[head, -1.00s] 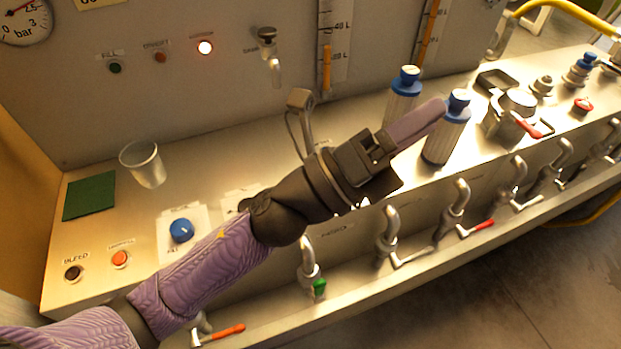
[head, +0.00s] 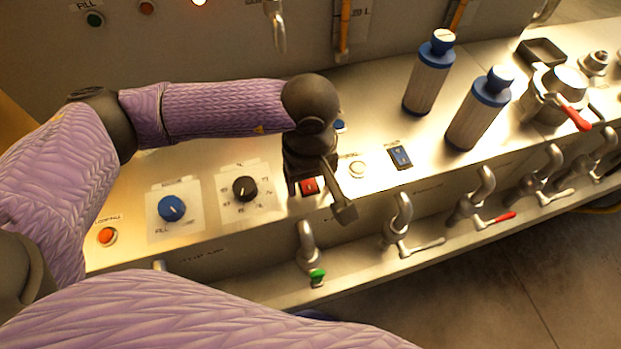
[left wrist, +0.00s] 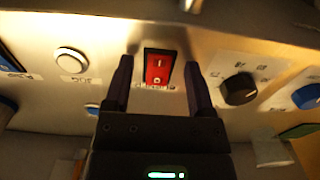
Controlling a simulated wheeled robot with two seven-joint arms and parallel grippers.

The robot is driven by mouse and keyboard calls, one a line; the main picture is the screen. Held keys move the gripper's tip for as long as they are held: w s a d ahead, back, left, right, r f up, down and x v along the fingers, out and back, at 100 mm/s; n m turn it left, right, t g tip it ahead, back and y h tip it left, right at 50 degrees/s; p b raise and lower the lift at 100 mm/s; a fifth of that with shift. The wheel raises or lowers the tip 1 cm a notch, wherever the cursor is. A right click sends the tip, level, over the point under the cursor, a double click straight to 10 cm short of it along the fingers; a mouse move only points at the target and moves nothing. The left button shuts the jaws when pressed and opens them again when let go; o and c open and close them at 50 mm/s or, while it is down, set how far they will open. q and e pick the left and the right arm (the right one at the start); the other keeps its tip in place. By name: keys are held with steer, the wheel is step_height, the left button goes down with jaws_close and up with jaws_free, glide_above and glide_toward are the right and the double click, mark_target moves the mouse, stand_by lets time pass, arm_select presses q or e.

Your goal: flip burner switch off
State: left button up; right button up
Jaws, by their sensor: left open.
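A red rocker switch (head: 309,186) sits on the slanted front panel, partly hidden by my left gripper in the head view. I take it for the burner switch; its small label is too blurred to read. In the left wrist view the red switch (left wrist: 160,68) shows whole, with white marks on its face. My left gripper (head: 318,191) points down over it. In the left wrist view the left gripper (left wrist: 158,72) is open, with one finger on each side of the switch and nothing held. Whether the fingertips touch the panel cannot be told. My right gripper is not in view.
A black knob (head: 244,188) and a blue knob (head: 171,208) lie left of the switch. A white round button (head: 357,168) and a blue rocker switch (head: 400,156) lie right. Two blue-capped cylinders (head: 428,75) stand behind. Several taps (head: 398,222) line the front below.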

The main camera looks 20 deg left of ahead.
arm_select(q)
steer(key=shift+f, duration=0.25)
jaws_close()
steer(key=shift+w+a+f+g+h+b, duration=0.15)
steer(key=shift+g+h+b, duration=0.15)
steer(key=shift+g+b, duration=0.25)
steer(key=shift+w+r+g+h+b, duration=0.1)
steer(key=shift+g+h+b, duration=0.25)
steer(key=shift+b, duration=0.25)
steer(key=shift+g, duration=0.3)
steer(key=shift+r, duration=0.25)
jaws_free()
steer(key=shift+r, duration=0.1)
steer(key=v, duration=0.9)
steer(key=shift+a+r+p, duration=0.25)
steer(key=shift+r+p, duration=0.1)
steer(key=shift+p, duration=0.1)
